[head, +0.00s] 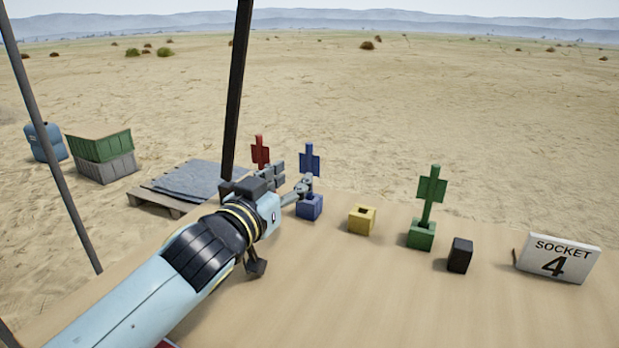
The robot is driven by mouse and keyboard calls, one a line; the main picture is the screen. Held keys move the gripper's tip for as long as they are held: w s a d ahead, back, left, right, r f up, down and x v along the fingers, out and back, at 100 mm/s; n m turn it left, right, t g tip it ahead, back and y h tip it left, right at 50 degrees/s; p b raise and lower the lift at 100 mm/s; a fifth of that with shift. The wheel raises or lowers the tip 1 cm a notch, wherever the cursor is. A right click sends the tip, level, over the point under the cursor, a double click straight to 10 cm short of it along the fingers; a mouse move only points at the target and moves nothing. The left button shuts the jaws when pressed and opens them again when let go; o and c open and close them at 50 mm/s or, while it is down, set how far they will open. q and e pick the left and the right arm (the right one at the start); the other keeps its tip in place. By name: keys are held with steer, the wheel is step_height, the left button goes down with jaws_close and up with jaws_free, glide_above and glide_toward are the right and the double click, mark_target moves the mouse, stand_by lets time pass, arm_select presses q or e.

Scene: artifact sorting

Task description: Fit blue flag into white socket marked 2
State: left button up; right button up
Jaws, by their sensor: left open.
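The blue flag (309,160) stands upright in a blue socket block (309,208) on the sand-coloured table. My left gripper (281,222) is open, with its fingers spread, just left of the blue socket. One finger overlaps the foot of the flag's pole in the picture; I cannot tell whether it touches. No white socket shows. A white sign (558,258) at the right reads "SOCKET 4"; no number 2 shows. My right gripper is not in view.
A red flag (260,150) stands partly hidden behind my left gripper. A yellow socket block (362,220), a green flag (431,190) in a green block (422,235) and a black block (460,255) stand to the right. The front of the table is clear.

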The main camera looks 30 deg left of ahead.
mark_target(308, 163)
arm_select(q)
steer(key=shift+w, duration=1.1)
steer(key=w, duration=0.1)
steer(key=w+p, duration=0.1)
steer(key=w, duration=0.2)
steer(key=shift+w+r+p, duration=0.2)
steer(key=shift+r+p, duration=0.1)
steer(key=shift+p, duration=0.05)
steer(key=shift+w+f, duration=0.1)
steer(key=shift+w, duration=0.4)
steer(key=shift+a, duration=0.1)
jaws_close()
